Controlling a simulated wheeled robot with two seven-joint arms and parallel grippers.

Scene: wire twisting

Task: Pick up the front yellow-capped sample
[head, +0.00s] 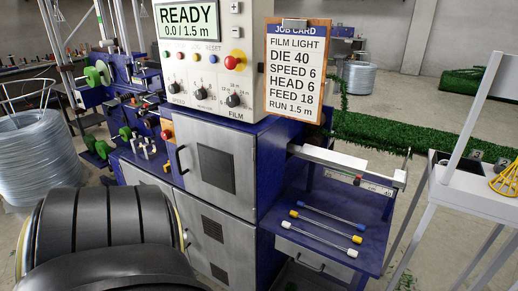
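The yellow-capped sample (325,226) is a thin pale rod with a yellow cap at each end. It lies on the blue side shelf (377,212) of the machine, slanting down to the right. It is the middle of three roughly parallel rods. A blue-capped sample (331,215) lies behind it and a white-capped sample (318,238) lies in front of it, nearest the shelf's front edge. Neither of my grippers shows in the head view. A large dark rounded part of mine fills the lower left.
A white-topped gauge bar (345,160) runs above the back of the shelf. The machine's grey cabinet (218,170) stands left of it, with a job card (297,75) above. A white stand (475,180) is at the right. The shelf's right side is bare.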

